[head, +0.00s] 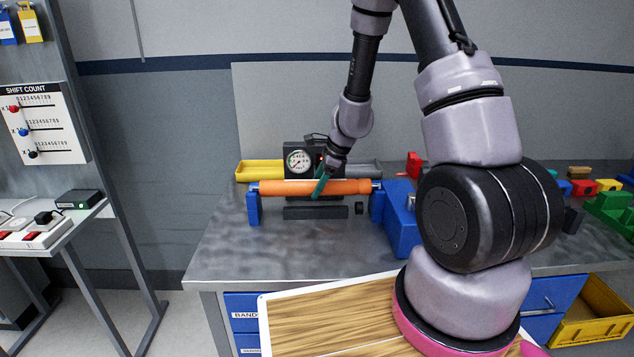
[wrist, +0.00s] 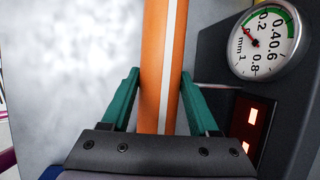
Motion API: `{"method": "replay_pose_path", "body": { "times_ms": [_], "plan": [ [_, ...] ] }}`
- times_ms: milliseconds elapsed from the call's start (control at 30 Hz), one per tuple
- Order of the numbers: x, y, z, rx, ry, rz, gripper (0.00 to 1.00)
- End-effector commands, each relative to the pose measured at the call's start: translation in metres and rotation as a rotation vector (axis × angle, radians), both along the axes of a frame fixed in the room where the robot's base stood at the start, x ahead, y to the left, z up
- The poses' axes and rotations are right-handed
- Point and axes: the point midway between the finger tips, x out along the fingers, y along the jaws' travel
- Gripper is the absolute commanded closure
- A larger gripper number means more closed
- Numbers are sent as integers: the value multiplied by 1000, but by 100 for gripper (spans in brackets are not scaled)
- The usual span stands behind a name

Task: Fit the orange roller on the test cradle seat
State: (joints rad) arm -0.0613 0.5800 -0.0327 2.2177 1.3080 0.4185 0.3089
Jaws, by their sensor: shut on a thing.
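The orange roller (head: 288,188) lies level across the test cradle, whose two blue uprights (head: 253,209) stand at its ends on the grey bench. Its ends are at the tops of the uprights; I cannot tell whether they are fully down in the seat. My gripper (head: 321,186) reaches down from above with teal fingers on either side of the roller, right of its middle, and is shut on it. In the wrist view the roller (wrist: 155,70), with a white stripe, runs between the two teal fingers (wrist: 160,95).
A dial gauge (head: 299,161) on a black housing stands close behind the roller; red lit squares (wrist: 252,116) show below it. A yellow tray (head: 258,171) lies behind left. A blue block (head: 402,228) stands right, with coloured blocks (head: 606,186) beyond. The bench's left front is clear.

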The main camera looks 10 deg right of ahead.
Motion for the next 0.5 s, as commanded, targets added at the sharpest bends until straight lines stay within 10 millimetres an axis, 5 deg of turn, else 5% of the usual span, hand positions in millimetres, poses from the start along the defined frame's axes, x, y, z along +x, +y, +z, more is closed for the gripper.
{"method": "replay_pose_path", "body": {
  "times_ms": [500],
  "plan": [
    [0,0,-17,0,0,1,100]
  ]
}}
